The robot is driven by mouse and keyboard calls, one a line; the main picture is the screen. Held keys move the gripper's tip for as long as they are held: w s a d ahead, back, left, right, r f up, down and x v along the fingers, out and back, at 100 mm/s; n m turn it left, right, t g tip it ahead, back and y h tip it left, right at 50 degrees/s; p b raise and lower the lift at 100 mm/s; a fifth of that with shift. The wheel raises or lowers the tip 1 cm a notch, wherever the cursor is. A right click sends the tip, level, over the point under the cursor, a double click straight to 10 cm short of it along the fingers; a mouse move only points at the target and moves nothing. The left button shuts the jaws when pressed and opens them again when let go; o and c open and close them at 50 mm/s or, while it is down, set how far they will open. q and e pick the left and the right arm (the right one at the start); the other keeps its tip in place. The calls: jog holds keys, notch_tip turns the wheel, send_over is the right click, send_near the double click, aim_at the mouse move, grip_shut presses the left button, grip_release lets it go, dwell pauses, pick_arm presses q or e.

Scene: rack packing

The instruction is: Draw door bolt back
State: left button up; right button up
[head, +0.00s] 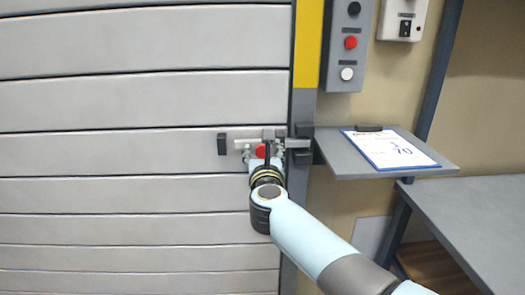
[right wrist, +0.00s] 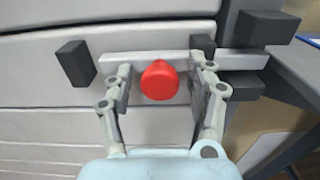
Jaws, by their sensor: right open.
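The door (head: 150,97) is a pale shutter of horizontal slats. Its bolt (head: 236,138) is a light grey bar lying level across the door near its right edge; it also shows in the right wrist view (right wrist: 120,60). Its right end reaches between the dark keeper blocks (head: 304,131) on the frame. A red knob (right wrist: 160,80) sticks out from the bar. My right gripper (head: 264,148) is open, one finger on each side of the knob, with gaps visible in the right wrist view (right wrist: 161,72). My left gripper is out of view.
A dark block (right wrist: 76,63) sits on the door at the bar's left. Right of the frame are a small shelf (head: 440,170) with a clipboard (head: 390,150), a button box (head: 348,60) and a grey table (head: 470,210). The door left of the bolt is clear.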

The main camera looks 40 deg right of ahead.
jog(key=shift+c, duration=0.3)
grip_shut()
jog(key=shift+w+f, duration=0.1)
jog(key=shift+f, duration=0.05)
